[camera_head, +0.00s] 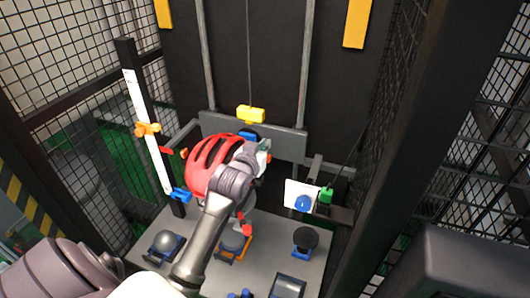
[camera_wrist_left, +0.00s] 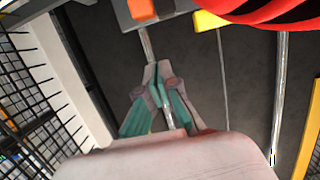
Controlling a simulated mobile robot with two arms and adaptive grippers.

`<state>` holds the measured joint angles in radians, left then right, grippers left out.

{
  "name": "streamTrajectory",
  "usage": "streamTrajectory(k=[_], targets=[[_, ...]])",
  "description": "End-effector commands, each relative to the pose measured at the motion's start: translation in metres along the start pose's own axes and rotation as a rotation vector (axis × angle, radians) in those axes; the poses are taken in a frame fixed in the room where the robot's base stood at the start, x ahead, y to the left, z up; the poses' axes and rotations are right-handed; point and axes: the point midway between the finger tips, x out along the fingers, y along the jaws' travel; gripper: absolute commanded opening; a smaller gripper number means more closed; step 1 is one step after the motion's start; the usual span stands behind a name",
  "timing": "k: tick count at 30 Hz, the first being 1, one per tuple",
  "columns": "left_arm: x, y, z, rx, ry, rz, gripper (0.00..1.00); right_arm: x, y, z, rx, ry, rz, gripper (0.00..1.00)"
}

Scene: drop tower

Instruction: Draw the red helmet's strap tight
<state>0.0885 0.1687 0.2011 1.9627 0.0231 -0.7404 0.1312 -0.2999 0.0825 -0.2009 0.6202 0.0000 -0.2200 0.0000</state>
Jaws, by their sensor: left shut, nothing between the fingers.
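The red helmet (camera_head: 203,165), with long vent slots, sits in the middle of the drop tower. My left arm reaches up in front of its right side and hides part of it. My left gripper (camera_head: 264,151) is at the helmet's right edge, shut and empty. In the left wrist view the closed fingertips (camera_wrist_left: 158,72) point at the dark backboard, with the helmet's red edge (camera_wrist_left: 275,10) at the upper right, apart from them. A small red piece (camera_head: 247,230) hangs below the helmet; I cannot tell whether it belongs to the strap. My right gripper is not in view.
A white scale (camera_head: 149,130) with an orange slider (camera_head: 147,129) stands at left. A yellow block (camera_head: 250,114) hangs on a cable above. Several items stand on the grey base plate (camera_head: 205,282). Mesh walls enclose both sides.

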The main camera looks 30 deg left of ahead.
Motion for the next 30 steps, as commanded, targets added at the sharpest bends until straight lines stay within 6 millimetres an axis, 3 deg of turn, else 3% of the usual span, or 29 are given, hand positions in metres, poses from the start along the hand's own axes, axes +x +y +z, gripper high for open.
streamTrajectory(k=[1, 3, 9, 21, 25, 30], targets=[[0.01, 0.0, -0.003, 0.0, -0.001, 0.0, 0.0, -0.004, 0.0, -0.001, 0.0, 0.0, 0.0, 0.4], [0.01, 0.0, 0.015, 0.0, -0.007, 0.0, 0.0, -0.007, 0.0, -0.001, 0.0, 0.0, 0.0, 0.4], [0.015, 0.0, 0.035, 0.001, -0.002, 0.0, 0.0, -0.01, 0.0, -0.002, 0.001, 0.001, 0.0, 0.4], [0.015, 0.0, 0.04, 0.001, -0.001, 0.0, 0.0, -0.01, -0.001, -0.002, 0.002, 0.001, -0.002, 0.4], [0.018, 0.0, 0.049, 0.001, -0.002, 0.0, 0.0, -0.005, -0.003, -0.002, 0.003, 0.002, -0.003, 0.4], [0.025, 0.0, 0.076, 0.001, -0.003, 0.0, 0.0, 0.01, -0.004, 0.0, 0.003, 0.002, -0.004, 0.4]])
